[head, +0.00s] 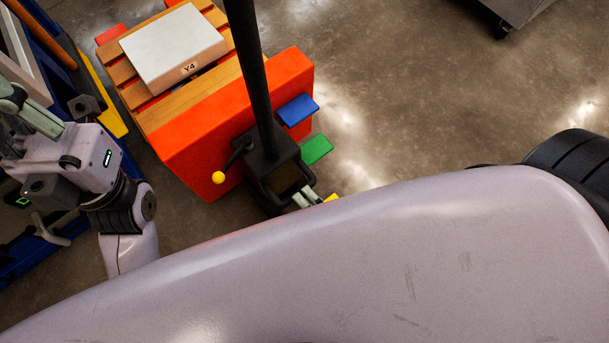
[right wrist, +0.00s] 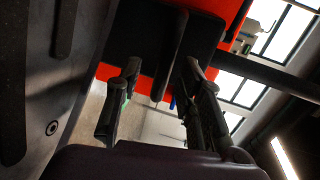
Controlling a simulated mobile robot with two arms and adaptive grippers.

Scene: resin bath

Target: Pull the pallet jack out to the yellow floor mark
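The orange pallet jack (head: 222,122) stands at upper centre in the head view, with a tall black post (head: 252,75) and a black loop handle (head: 268,205) low on its near side. My right gripper (head: 303,197) is at the loop's right side, mostly hidden by my body. In the right wrist view its fingers (right wrist: 163,67) stand apart with a black bar (right wrist: 172,55) between them and gaps on both sides. My left arm is at the left; its fingers are unclear. A small yellow patch (head: 331,198) shows beside my right gripper; I cannot tell whether it is the floor mark.
A wooden pallet (head: 122,74) behind the orange body carries a white box (head: 172,45) marked Y4. Blue (head: 298,109) and green (head: 317,149) tabs stick out to the right. A blue and yellow rack (head: 103,95) is close on the left. The floor (head: 420,100) at right is open.

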